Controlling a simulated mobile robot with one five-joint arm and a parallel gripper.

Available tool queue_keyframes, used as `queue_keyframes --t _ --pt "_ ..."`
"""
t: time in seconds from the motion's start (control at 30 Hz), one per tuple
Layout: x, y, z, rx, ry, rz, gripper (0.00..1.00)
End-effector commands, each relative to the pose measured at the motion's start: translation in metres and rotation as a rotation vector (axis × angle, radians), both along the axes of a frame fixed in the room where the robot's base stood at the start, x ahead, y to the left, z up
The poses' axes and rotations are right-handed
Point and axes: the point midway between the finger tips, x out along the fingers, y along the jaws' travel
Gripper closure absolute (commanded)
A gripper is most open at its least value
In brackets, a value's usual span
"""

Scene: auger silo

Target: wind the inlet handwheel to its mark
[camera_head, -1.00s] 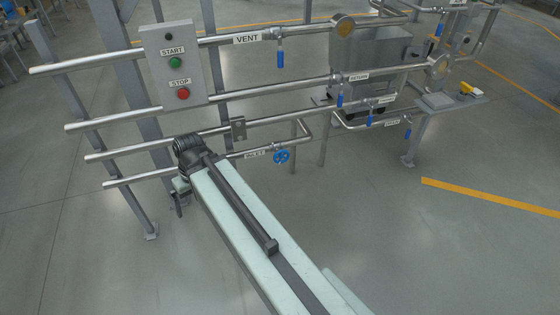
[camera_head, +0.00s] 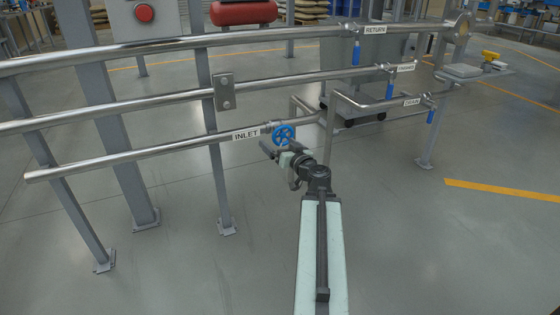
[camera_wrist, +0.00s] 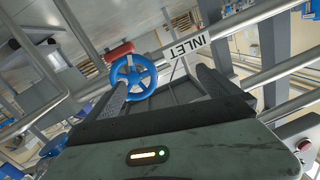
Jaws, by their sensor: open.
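The inlet handwheel (camera_head: 284,134) is a small blue spoked wheel on the lowest pipe, just right of the INLET label (camera_head: 246,134). My gripper (camera_head: 281,149) is open and empty, close in front of and slightly below the wheel in the head view. In the wrist view the handwheel (camera_wrist: 133,77) lies beyond my open fingers (camera_wrist: 165,85), toward the left finger, whose tip lines up with the wheel's lower left. I cannot tell whether that finger touches the rim. No mark for the wheel can be made out.
Steel pipes run above the inlet line, with a bracket plate (camera_head: 225,92) on one. Blue-handled valves hang at right, including one beneath the RETURN label (camera_head: 375,30). Grey posts stand at left. The floor at lower right is clear, with a yellow line (camera_head: 500,193).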

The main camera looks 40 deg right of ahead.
Motion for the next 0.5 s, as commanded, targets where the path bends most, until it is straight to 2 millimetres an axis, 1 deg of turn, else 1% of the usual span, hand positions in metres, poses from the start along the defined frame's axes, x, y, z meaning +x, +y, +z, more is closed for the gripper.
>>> queue_keyframes --t 0.03,0.1,0.2,0.37,0.5 --pt "-0.011 -0.016 -0.019 -0.007 -0.018 -0.038 0.00" --pt "-0.022 -0.031 -0.020 -0.015 -0.035 -0.079 0.00" --pt "-0.029 -0.040 -0.018 -0.020 -0.045 -0.102 0.00" --pt "-0.030 -0.044 -0.015 -0.020 -0.046 -0.110 0.00" --pt "-0.018 -0.052 -0.015 -0.020 -0.045 -0.112 0.00"
